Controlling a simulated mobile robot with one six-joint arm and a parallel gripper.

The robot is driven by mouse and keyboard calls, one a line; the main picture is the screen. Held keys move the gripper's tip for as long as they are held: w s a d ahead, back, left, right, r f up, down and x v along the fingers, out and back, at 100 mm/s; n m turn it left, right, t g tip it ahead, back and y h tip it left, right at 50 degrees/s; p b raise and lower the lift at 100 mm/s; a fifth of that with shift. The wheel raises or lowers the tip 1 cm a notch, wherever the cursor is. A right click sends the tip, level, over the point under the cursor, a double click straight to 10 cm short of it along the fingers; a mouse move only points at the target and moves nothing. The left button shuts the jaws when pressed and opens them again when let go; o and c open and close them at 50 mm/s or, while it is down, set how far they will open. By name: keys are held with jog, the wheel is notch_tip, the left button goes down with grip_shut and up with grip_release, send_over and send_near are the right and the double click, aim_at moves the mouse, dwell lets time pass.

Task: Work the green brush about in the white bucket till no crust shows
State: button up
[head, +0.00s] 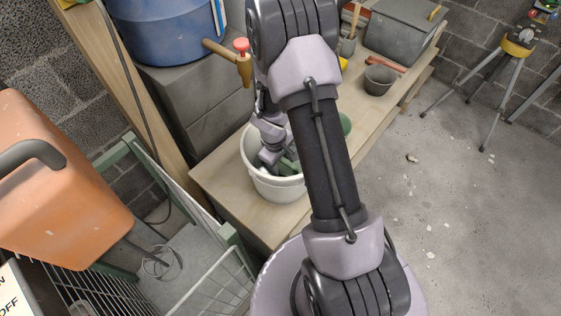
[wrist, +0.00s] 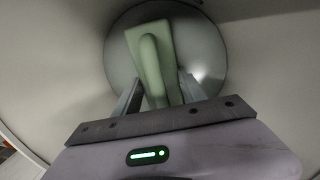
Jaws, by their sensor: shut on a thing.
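The white bucket (head: 277,190) stands upright on the wooden bench in the head view. My gripper (head: 272,160) reaches down inside it. In the wrist view my gripper (wrist: 160,92) is shut on the green brush (wrist: 150,52), with one finger on each side. The brush is a pale green block with a raised grip, over the round grey bucket floor (wrist: 208,45). Whether its bristles touch the floor is hidden. No distinct crust shows on the visible floor or the beige inner wall (wrist: 55,60). The floor under the brush and gripper is hidden.
A green container (head: 346,124) is partly hidden by my arm. A dark bucket (head: 379,79) stands farther along the bench (head: 212,178). An orange container (head: 60,185) is at left.

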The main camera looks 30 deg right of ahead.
notch_tip(320, 180, up, 18)
jog(key=p, duration=1.5)
jog(key=shift+r, duration=0.2)
notch_tip(320, 180, up, 5)
jog(key=p, duration=0.4)
